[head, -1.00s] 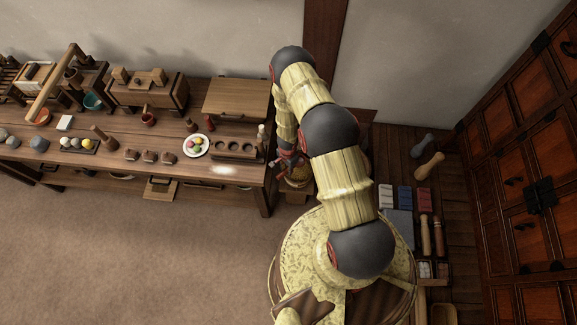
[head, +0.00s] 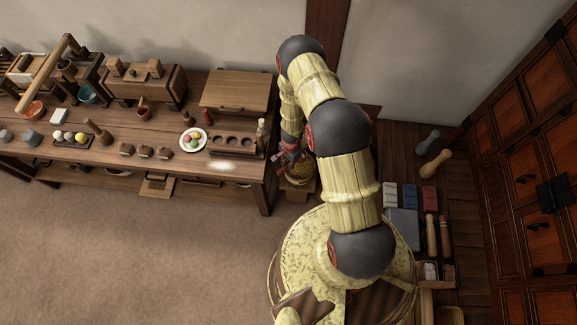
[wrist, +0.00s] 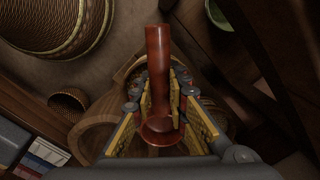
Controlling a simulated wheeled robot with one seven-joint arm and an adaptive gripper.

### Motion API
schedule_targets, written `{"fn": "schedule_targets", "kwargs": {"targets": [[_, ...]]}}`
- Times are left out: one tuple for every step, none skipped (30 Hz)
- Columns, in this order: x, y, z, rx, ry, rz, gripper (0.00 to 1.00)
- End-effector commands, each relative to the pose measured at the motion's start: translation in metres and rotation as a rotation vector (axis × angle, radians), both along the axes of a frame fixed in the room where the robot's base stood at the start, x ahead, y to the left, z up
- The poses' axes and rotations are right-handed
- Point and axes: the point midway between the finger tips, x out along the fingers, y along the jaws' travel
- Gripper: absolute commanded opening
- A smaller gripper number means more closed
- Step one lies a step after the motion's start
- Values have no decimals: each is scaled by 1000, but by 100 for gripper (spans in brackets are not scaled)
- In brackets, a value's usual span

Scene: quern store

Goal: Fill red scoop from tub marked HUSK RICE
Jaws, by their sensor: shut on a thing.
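My gripper (wrist: 160,115) is shut on a dark red scoop (wrist: 158,60). In the wrist view the scoop's handle points up the picture and its round bowl lies low between the fingers. No grain shows clearly in the bowl. In the head view my gripper (head: 291,157) is small, just past the right end of the long table. A round wooden tub (head: 301,184) with yellowish contents stands on the floor side there, just below the gripper in the picture. Wooden tub walls (wrist: 95,132) show behind the fingers in the wrist view. No HUSK RICE marking can be read.
The long wooden table (head: 100,155) at left carries a plate of coloured balls (head: 193,139), a holed rack (head: 233,145) and a bottle (head: 261,132). A drawer cabinet (head: 520,165) stands at right. A large woven basket (wrist: 50,25) shows in the wrist view.

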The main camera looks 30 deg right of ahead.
Motion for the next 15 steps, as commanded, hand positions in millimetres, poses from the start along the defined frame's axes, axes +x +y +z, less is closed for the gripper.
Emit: {"fn": "schedule_targets", "kwargs": {"targets": [[0, 0, -2, 3, -3, -1, 0], [0, 0, -2, 4, -4, -2, 0], [0, -1, -3, 8, -5, -2, 0], [1, -1, -2, 9, -7, -2, 0], [0, -1, -2, 11, -8, -2, 0], [0, 0, -3, 15, -10, -2, 0], [0, 0, -3, 17, -11, -2, 0], [0, 0, -2, 19, -13, -2, 0], [0, 0, -3, 21, -14, -1, 0], [0, 0, -3, 23, -15, -2, 0], [0, 0, -3, 25, -16, -2, 0], [0, 0, -3, 27, -19, -2, 0], [0, 0, -3, 29, -21, -2, 0], [-1, 0, -3, 31, -21, -2, 0], [-1, 0, -3, 33, -23, -1, 0]]}}
